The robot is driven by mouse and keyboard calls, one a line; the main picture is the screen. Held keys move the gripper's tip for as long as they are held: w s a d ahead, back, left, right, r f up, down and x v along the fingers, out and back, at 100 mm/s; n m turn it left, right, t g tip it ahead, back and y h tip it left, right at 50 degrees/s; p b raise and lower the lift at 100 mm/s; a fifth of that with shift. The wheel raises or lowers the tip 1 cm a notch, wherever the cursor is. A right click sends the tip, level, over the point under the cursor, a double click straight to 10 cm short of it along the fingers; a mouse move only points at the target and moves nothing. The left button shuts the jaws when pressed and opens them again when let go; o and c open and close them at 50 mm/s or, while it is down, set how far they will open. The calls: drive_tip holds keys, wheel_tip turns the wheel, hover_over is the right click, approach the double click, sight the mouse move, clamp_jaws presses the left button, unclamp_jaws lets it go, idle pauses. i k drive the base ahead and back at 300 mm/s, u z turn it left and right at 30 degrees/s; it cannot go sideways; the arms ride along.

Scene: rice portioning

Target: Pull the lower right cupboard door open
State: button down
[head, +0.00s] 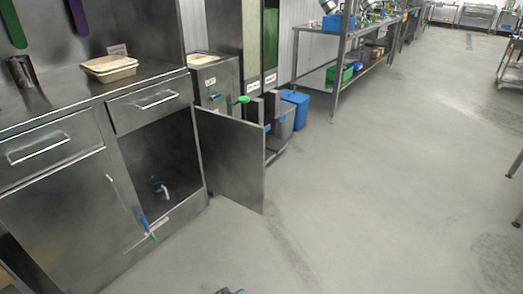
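The lower right cupboard door (232,160) is a flat grey metal panel. It stands open, hinged at the right side of the cupboard opening and swung out over the floor. The cupboard (150,165) behind it is open and dark inside, with a small pale curved fitting (163,190) low in it. The lower left cupboard door (70,225) is shut. My gripper cannot be made out; only a small dark piece shows at the bottom edge, and I cannot tell what it is. Nothing is seen touching the open door.
A shut drawer (150,105) sits above the opening. A thin blue and green item (148,226) is at the cupboard's lower edge. Bins (294,108) stand behind the open door. A metal table (350,60) stands farther back. The floor (370,210) to the right is clear.

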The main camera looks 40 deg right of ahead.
sight(232, 149)
drive_tip(key=k, duration=1.35)
drive_tip(key=u, duration=0.45)
drive_tip(key=i, duration=1.7)
drive_tip(key=z, duration=0.3)
